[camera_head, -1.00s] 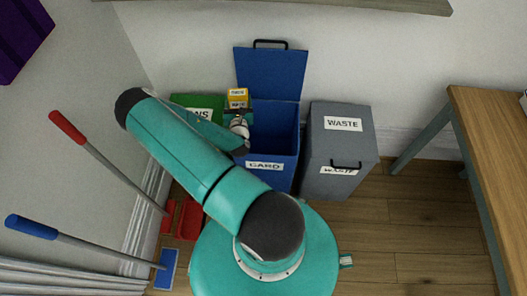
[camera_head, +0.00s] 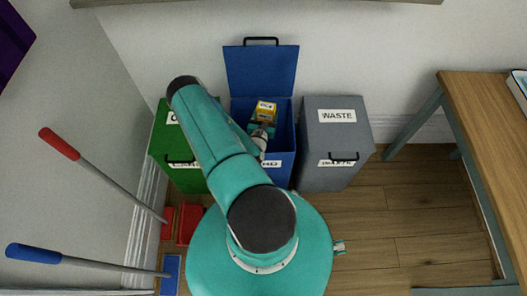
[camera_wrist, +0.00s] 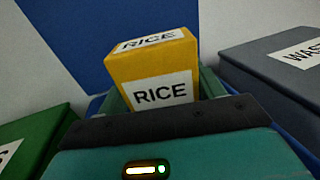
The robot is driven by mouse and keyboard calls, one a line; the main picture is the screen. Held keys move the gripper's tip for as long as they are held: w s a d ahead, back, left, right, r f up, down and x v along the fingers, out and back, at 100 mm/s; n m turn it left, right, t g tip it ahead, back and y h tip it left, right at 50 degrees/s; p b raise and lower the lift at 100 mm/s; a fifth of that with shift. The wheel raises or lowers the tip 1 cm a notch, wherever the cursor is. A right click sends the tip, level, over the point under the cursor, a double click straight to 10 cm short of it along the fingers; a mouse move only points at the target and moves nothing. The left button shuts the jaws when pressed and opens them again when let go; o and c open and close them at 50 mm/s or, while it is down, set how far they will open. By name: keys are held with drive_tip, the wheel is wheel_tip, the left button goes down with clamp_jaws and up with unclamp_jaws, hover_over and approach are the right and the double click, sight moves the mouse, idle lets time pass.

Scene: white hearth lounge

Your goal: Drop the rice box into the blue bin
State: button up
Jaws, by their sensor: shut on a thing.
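The yellow rice box (camera_head: 265,107) with white RICE labels is held in my gripper (camera_head: 262,128), over the opening of the blue bin (camera_head: 283,168). The blue bin's lid (camera_head: 261,72) stands open against the wall. In the wrist view the rice box (camera_wrist: 150,68) sits upright between the fingers of my gripper (camera_wrist: 160,95), which is shut on it. The open blue lid (camera_wrist: 140,25) shows behind the box. My arm hides the left part of the blue bin, and the bin's inside is mostly covered.
A closed green bin (camera_head: 172,150) stands left of the blue bin and a closed grey waste bin (camera_head: 335,150) right of it. A wooden table (camera_head: 480,110) is at the right. Red-handled (camera_head: 100,172) and blue-handled (camera_head: 90,262) tools lean at the left.

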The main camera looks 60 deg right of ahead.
drive_tip(key=shift+f, duration=0.45)
drive_tip(key=o, duration=1)
drive_tip(key=v, duration=1.4)
drive_tip(key=shift+d, duration=0.1)
drive_tip(key=shift+w+r, duration=0.1)
